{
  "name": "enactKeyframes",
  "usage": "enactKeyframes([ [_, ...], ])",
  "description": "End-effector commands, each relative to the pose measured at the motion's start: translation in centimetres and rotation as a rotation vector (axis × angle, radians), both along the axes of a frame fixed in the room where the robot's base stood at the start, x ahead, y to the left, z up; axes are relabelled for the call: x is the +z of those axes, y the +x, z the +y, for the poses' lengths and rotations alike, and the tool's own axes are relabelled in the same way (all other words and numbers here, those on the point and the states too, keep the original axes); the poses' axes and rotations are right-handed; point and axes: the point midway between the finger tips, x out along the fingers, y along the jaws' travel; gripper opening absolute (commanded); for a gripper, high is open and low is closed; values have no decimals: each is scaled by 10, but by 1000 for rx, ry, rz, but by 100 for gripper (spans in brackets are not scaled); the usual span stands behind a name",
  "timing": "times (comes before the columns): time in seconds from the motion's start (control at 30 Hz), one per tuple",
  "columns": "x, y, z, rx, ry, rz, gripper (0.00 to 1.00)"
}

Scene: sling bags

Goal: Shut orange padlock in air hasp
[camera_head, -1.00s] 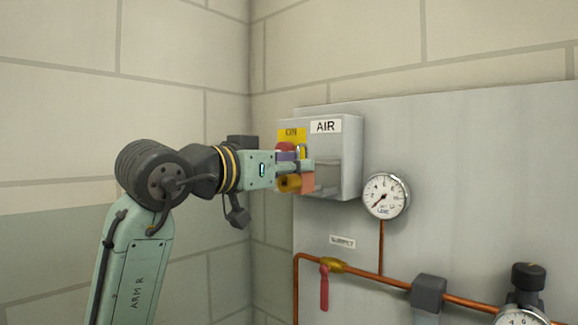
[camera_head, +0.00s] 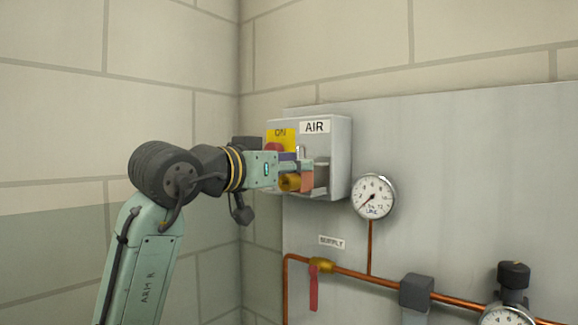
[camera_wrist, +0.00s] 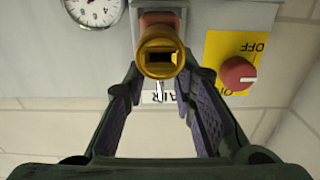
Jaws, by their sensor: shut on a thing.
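The orange padlock (camera_head: 307,179) is in front of the AIR box (camera_head: 341,165), at its lower left front. In the wrist view the padlock's orange body (camera_wrist: 160,19) shows behind a round brass-coloured end (camera_wrist: 158,54) with a dark slot. A thin metal shackle (camera_wrist: 158,92) shows beside the AIR label, partly hidden. My gripper (camera_head: 297,170) is shut on the padlock, and its two fingers (camera_wrist: 161,75) stand on either side of it in the wrist view. The hasp is mostly hidden. I cannot tell whether the shackle is through it or closed.
A red knob (camera_wrist: 237,74) on a yellow ON/OFF plate (camera_head: 283,136) is close beside my gripper. A gauge (camera_head: 373,196) is right of the box. Below run a copper pipe (camera_head: 370,278) and a red-handled valve (camera_head: 314,288). Left of the panel is bare wall.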

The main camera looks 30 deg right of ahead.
Motion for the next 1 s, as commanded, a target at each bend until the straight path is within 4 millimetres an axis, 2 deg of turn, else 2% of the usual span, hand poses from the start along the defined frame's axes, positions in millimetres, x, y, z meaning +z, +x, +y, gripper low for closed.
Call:
enactKeyframes([
  [0.63,0,6,-18,0,0,0,0],
  [1.0,1,7,-21,1,-2,-1,0],
])
